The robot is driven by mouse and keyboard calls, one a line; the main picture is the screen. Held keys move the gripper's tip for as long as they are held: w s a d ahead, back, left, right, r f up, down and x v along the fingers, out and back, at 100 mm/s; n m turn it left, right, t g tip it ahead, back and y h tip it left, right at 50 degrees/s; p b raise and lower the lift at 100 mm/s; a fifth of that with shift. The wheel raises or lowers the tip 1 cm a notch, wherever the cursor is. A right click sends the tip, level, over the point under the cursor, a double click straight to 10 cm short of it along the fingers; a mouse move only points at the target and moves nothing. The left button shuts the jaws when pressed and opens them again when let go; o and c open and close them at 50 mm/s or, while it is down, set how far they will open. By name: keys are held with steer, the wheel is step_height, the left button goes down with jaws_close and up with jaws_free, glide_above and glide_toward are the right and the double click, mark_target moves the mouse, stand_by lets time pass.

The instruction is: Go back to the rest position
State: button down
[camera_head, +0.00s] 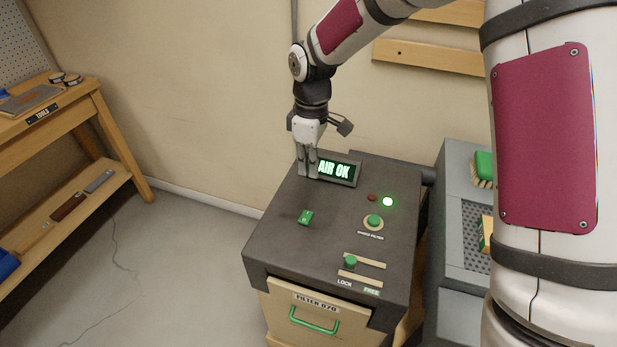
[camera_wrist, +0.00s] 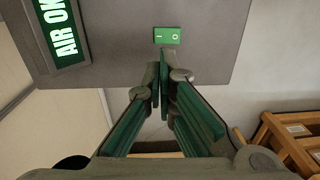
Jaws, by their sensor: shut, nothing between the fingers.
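My gripper (camera_head: 308,174) is shut and empty. In the head view it points down above the back left of the dark cabinet top (camera_head: 285,245), beside the display (camera_head: 338,171) reading "AIR OK". In the wrist view my gripper (camera_wrist: 163,85) has its fingers together, with the green rocker switch (camera_wrist: 167,36) beyond the tips. The switch also shows in the head view (camera_head: 306,217), in front of the gripper. I see a gap between fingers and switch in the head view.
A wooden bench (camera_head: 95,85) stands left; a grey unit (camera_head: 455,190) stands right. Floor between bench and cabinet is clear.

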steer(key=s+d+r+m+t+h, duration=0.1)
steer(key=s+d+r+m, duration=0.2)
steer(key=s+d+r, duration=0.4)
steer(key=s+d+r+m+t, duration=0.2)
steer(key=s+d+r+m, duration=0.3)
steer(key=r, duration=0.4)
steer(key=s+d+r+m+t, duration=0.1)
steer(key=s+d+m, duration=0.1)
steer(key=s, duration=0.6)
steer(key=s+d+r+m, duration=0.1)
steer(key=s+d+m, duration=0.1)
steer(key=s, duration=0.7)
steer(key=shift+r+m+t+y, duration=0.3)
steer(key=shift+m+t, duration=0.1)
steer(key=shift+m, duration=0.4)
steer(key=shift+d, duration=0.1)
